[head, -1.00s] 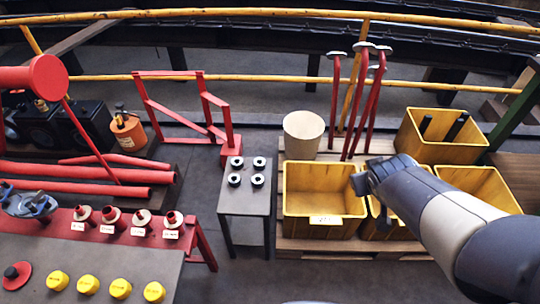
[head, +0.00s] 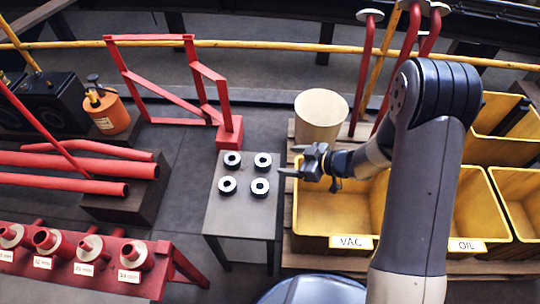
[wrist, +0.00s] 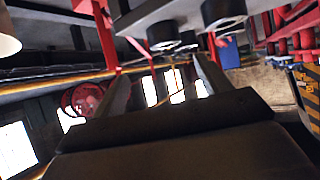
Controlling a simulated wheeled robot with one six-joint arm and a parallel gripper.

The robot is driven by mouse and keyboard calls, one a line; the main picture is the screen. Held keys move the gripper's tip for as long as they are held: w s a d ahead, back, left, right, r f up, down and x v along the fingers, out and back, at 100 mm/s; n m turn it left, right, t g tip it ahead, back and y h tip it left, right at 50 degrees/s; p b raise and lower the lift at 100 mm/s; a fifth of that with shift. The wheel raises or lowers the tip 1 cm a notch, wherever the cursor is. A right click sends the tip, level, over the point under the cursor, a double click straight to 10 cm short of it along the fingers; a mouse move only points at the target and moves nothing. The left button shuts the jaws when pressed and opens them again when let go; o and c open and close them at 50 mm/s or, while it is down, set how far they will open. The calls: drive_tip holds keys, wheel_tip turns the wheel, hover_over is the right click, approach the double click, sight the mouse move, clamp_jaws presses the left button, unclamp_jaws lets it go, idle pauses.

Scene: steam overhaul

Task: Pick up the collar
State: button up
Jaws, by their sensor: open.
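Several black ring-shaped collars with pale centres, one at the front right (head: 260,187), stand in two rows on a small grey table (head: 240,222) in the head view. I cannot tell which collar is meant. My gripper (head: 292,168) is open and empty, just right of the table, over the left edge of the VAC bin. It is apart from the collars. In the wrist view my gripper (wrist: 158,78) shows two spread fingers with nothing between them. A dark collar (wrist: 222,12) shows at the top of that view, with others beyond.
The yellow VAC bin (head: 352,241) and OIL bin (head: 467,245) stand right of the table. A cream bucket (head: 320,115) and red levers stand behind. A red frame (head: 229,132) rises behind the table. Red pipes (head: 70,186) and a red rack lie left.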

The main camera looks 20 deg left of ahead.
sight(259, 160)
drive_tip(key=x, duration=0.3)
drive_tip(key=b+x, duration=0.1)
drive_tip(key=x, duration=0.2)
drive_tip(key=shift+s+f, duration=0.2)
drive_tip(key=shift+f, duration=0.05)
drive_tip(key=x, duration=0.1)
drive_tip(key=b+x, duration=0.1)
drive_tip(key=x, duration=0.1)
drive_tip(key=b+x, duration=0.1)
drive_tip(key=x, duration=0.1)
drive_tip(key=shift+s+a, duration=0.15)
drive_tip(key=shift+s, duration=0.1)
drive_tip(key=shift+c, duration=0.5)
